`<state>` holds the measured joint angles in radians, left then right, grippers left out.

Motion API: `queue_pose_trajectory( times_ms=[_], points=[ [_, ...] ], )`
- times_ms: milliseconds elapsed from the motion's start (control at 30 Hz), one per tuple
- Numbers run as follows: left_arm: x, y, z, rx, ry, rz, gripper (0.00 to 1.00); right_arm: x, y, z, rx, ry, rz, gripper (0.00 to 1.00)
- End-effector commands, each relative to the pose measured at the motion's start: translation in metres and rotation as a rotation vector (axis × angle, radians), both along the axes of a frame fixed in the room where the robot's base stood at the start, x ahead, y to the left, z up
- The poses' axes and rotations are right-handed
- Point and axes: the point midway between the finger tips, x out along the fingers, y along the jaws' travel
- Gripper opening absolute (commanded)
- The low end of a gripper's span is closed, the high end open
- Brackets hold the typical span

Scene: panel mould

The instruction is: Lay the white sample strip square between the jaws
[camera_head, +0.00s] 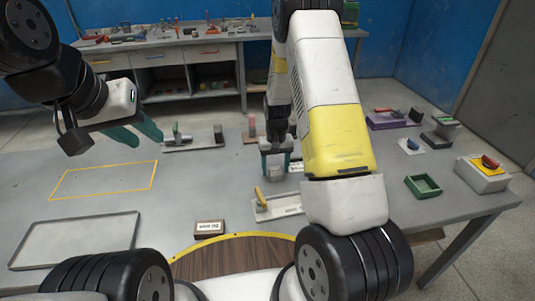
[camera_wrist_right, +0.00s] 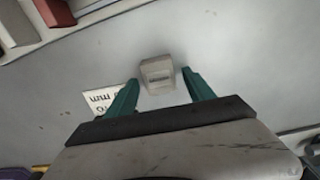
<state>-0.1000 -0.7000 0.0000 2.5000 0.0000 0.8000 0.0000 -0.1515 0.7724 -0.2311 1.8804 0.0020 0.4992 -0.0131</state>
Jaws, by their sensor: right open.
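My right gripper (camera_head: 275,172) points down over the middle of the table, its teal fingers apart. In the right wrist view, a small pale block (camera_wrist_right: 158,72) lies between and just beyond the fingertips (camera_wrist_right: 160,77), with a gap on either side. I cannot tell whether it is the white sample strip. A white card (camera_wrist_right: 101,99) with "mm" lettering lies beside the left finger. In the head view, a pale fixture with a yellow handle (camera_head: 276,207) stands in front of this gripper; my arm partly hides that area. My left gripper (camera_head: 149,142) hangs at the left, fingers apart and empty.
A grey tray (camera_head: 75,241) and a yellow outline (camera_head: 103,181) are at the left. A labelled block (camera_head: 209,227) lies near the front. Another fixture (camera_head: 190,143) stands at the back.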

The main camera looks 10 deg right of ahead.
Motion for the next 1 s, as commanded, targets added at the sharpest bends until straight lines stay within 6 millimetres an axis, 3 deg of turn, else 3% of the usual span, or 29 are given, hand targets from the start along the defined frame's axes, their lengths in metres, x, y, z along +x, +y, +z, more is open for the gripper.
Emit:
queue_pose_trajectory(
  times_ms=[433,767,867,1000],
  points=[
    [0.000,0.000,0.000,0.000,0.000,0.000,0.35,0.001,0.000,0.088,0.000,-0.004,0.001,0.62],
    [0.000,0.000,0.000,0.000,0.000,0.000,0.35,-0.003,0.001,0.127,0.009,-0.014,-0.002,0.62],
    [0.000,0.000,0.000,0.000,0.000,0.000,0.35,-0.012,0.002,0.154,0.034,-0.047,-0.006,0.62],
    [0.000,0.000,0.000,0.000,0.000,0.000,0.35,-0.040,0.005,0.211,0.087,-0.126,-0.007,0.62]
  ],
)
